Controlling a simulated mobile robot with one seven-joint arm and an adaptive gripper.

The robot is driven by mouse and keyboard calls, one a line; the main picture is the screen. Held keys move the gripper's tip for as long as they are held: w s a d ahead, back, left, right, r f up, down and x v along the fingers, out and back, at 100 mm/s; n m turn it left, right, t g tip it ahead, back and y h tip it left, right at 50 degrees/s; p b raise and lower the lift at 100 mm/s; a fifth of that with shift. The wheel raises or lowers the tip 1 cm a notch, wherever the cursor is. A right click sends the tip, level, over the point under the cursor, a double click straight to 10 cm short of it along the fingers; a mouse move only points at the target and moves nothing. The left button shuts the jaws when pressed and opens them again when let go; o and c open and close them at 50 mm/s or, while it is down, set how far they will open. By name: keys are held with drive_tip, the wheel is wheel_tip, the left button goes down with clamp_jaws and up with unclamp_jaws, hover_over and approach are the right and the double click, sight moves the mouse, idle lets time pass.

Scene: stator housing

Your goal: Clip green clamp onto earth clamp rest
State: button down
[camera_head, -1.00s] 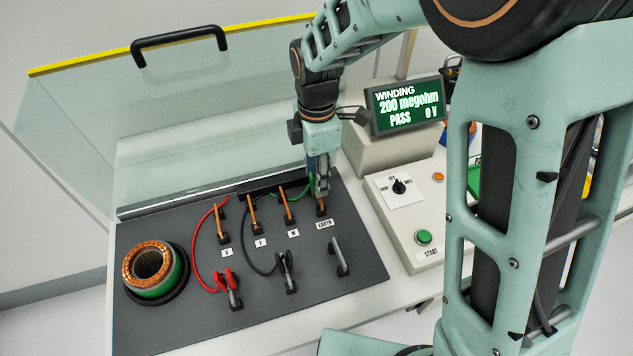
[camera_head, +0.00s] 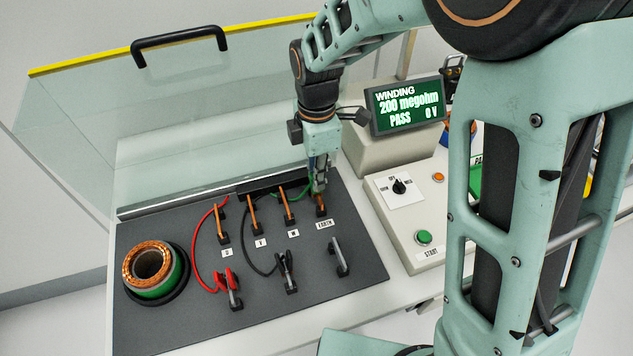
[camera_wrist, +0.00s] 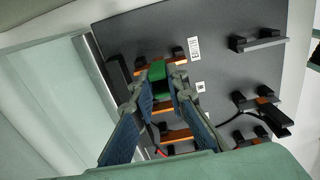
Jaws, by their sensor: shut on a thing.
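My gripper (camera_head: 318,187) is shut on the green clamp (camera_wrist: 160,79), which shows between the fingertips in the wrist view. In the head view the fingers mostly hide the clamp, just above the orange EARTH terminal (camera_head: 321,209). I cannot tell whether the clamp touches that terminal. The green lead (camera_head: 293,196) runs left behind the terminals. The earth clamp rest (camera_head: 338,256) is a bare grey bar on two dark supports, in front of the EARTH label. It is empty and also shows in the wrist view (camera_wrist: 257,40).
The red clamp (camera_head: 228,280) and black clamp (camera_head: 286,265) sit on neighbouring rests. The copper-wound stator (camera_head: 150,268) stands at the left. The control box (camera_head: 410,215) is at the right, with a display reading PASS (camera_head: 405,104). The clear lid (camera_head: 190,120) is raised behind.

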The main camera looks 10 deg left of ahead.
drive_tip(key=shift+r+p, duration=0.5)
drive_tip(key=shift+r, duration=0.3)
drive_tip(key=shift+r+p, duration=1.8)
drive_tip(key=shift+r, duration=0.55)
